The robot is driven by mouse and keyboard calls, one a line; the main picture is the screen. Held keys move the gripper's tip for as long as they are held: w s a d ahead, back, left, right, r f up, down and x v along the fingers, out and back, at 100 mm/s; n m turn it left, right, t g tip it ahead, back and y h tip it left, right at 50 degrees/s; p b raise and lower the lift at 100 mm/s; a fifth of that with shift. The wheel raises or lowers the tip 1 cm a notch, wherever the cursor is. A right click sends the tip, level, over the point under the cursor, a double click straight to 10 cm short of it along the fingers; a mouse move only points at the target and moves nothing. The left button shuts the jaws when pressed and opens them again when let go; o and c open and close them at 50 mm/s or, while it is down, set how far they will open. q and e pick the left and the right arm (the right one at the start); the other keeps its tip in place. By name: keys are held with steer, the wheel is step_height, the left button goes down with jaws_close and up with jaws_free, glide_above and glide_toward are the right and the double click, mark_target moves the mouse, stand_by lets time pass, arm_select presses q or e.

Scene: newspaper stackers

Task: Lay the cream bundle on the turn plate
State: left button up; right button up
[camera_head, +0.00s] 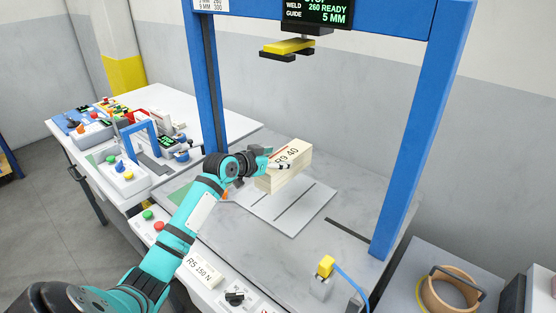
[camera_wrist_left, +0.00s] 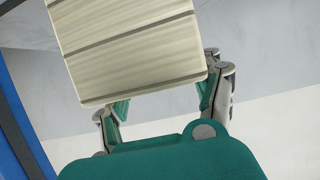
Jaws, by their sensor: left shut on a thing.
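The cream bundle (camera_head: 290,172) is a block of stacked sheets with a label reading R3 40 on top. My left gripper (camera_head: 268,163) is shut on its near left side. The bundle also fills the upper part of the left wrist view (camera_wrist_left: 130,45), between the fingers of the gripper (camera_wrist_left: 160,105). The turn plate (camera_head: 293,214) is a light grey square plate with dark slots, under the blue frame. The bundle is over the plate's back left part and hides some of it. I cannot tell whether the bundle touches the plate. My right gripper is not in view.
Blue posts (camera_head: 420,125) flank the plate, with a yellow and black head (camera_head: 288,47) hanging above. A yellow-topped block with a blue cable (camera_head: 325,267) stands at the front. A cluttered white table (camera_head: 190,107) is at left.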

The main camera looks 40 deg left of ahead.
arm_select(q)
steer(key=shift+w+r, duration=0.25)
steer(key=shift+w, duration=0.1)
steer(key=shift+s+r, duration=0.1)
steer(key=shift+s, duration=0.1)
steer(key=shift+f+b, duration=2.6)
steer(key=shift+f, duration=1.3)
steer(key=shift+f+b, duration=0.35)
steer(key=shift+f, duration=0.15)
steer(key=o, duration=1.8)
steer(key=shift+d, duration=0.1)
steer(key=shift+s+f, duration=0.1)
steer(key=shift+f, duration=0.35)
steer(key=v, duration=1.2)
steer(key=shift+r, duration=0.35)
